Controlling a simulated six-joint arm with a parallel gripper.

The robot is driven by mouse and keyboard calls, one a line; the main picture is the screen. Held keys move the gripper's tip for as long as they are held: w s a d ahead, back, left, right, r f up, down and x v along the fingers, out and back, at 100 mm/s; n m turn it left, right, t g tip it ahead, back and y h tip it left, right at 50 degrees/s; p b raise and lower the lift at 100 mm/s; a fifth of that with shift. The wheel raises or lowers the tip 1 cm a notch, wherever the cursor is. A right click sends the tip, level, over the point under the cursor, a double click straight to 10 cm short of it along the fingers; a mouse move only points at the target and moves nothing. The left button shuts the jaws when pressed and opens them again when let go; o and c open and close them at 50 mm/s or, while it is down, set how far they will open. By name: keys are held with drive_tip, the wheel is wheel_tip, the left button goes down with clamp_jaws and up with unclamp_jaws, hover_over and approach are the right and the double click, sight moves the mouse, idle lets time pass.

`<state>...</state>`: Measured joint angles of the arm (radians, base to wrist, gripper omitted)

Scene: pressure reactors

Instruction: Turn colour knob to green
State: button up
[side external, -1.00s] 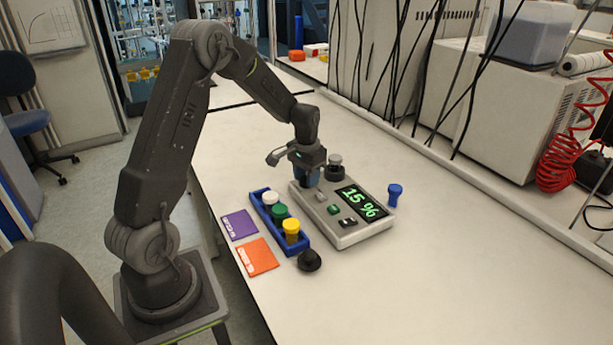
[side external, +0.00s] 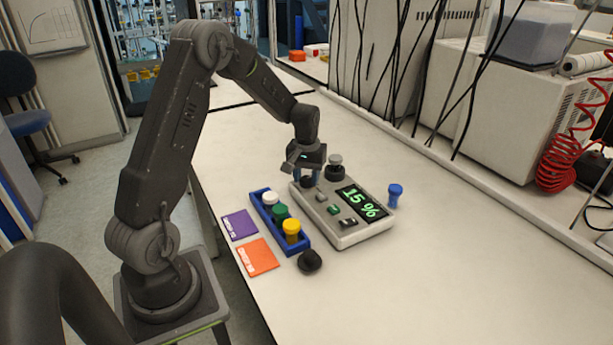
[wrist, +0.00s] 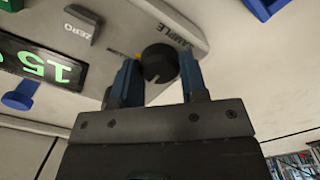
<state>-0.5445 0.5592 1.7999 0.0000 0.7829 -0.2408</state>
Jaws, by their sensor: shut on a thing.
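A blue rack (side external: 303,249) with white, green and yellow-capped vials stands left of the device. A purple card (side external: 239,224), an orange card (side external: 251,257) and a black stopper (side external: 310,261) lie near it. A blue-capped piece (side external: 395,195) stands right. The table's right front is clear.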

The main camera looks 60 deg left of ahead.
sight(307, 178)
drive_tip(key=o, duration=0.9)
drive_tip(key=shift+o, duration=0.2)
wheel_tip(307, 178, up, 14)
idle(0.4)
